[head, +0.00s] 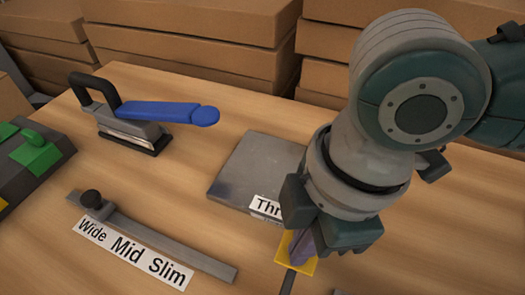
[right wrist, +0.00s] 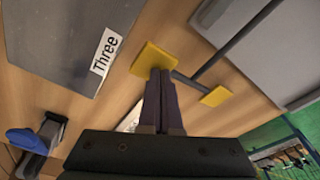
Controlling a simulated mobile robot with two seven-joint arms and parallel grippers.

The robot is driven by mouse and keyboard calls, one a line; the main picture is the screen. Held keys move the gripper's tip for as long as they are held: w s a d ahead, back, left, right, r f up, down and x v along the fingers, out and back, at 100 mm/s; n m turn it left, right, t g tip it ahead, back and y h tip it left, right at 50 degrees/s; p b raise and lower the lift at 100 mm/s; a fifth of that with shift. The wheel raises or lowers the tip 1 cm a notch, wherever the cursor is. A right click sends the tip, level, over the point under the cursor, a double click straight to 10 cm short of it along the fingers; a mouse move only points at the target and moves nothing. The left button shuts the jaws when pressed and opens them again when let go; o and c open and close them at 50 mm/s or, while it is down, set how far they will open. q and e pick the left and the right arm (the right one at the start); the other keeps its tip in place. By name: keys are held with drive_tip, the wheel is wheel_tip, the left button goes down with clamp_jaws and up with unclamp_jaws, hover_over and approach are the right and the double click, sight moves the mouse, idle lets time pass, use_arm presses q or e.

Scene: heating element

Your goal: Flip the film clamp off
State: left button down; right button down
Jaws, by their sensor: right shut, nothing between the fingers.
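My right gripper (head: 301,246) is shut and empty, pointing down at the front right of the table. Its fingertips also show in the right wrist view (right wrist: 161,76). They overlap a yellow pad (right wrist: 150,60) on a thin grey bar (right wrist: 238,42); I cannot tell whether they touch it. A second yellow pad (right wrist: 216,96) sits on the same bar assembly. In the head view the first pad (head: 287,262) is partly hidden behind the fingers. No part is labelled as the film clamp, so I cannot tell for sure which it is. My left gripper is not in view.
A grey plate labelled Three (head: 243,170) lies left of the gripper. A blue-handled grey device (head: 135,125) stands at the back left. A slider bar (head: 170,240) marked Wide, Mid, Slim lies at the front. A green-buttoned box (head: 35,150) is at left; stacked boxes (head: 190,40) are behind.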

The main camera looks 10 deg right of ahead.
drive_tip(key=shift+f+b, duration=0.55)
drive_tip(key=shift+f, duration=0.55)
wheel_tip(320, 180, up, 6)
drive_tip(key=p, duration=0.7)
drive_tip(key=shift+r+p, duration=0.65)
drive_tip(key=shift+p, duration=0.1)
drive_tip(key=shift+f, duration=0.1)
